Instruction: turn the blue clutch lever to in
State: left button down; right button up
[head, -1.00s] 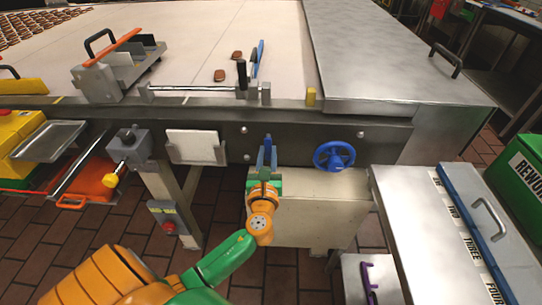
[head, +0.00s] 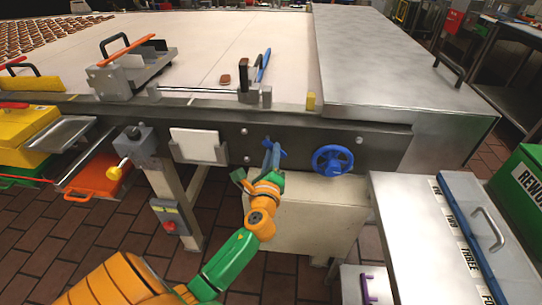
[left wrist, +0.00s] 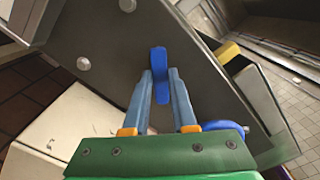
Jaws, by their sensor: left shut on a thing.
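The blue clutch lever (left wrist: 158,62) stands out from the dark steel side panel of the machine. It shows between my left gripper's two grey-blue fingers in the left wrist view, its upper end past the fingertips. In the head view my left gripper (head: 272,155) is at the panel, left of the blue handwheel, and is shut on the lever. There the fingers and wrist hide most of the lever, with a small blue part (head: 283,154) showing beside the fingertips. I cannot read any in or out marking. My right gripper is not in view.
The blue handwheel (head: 333,160) is close on the right of my gripper. A white card in a holder (head: 198,146) is on the left. A cream box (head: 307,215) stands below, and a steel bench (head: 400,210) is at the right. The belt (head: 220,50) lies above.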

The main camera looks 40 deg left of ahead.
pick_arm(q)
jog(key=shift+w+d+r+n, duration=0.1)
jog(key=shift+n, duration=0.9)
jog(key=c, duration=0.7)
grip_release()
jog(key=v, duration=0.7)
jog(key=shift+d+b, duration=0.1)
jog(key=shift+b, duration=0.25)
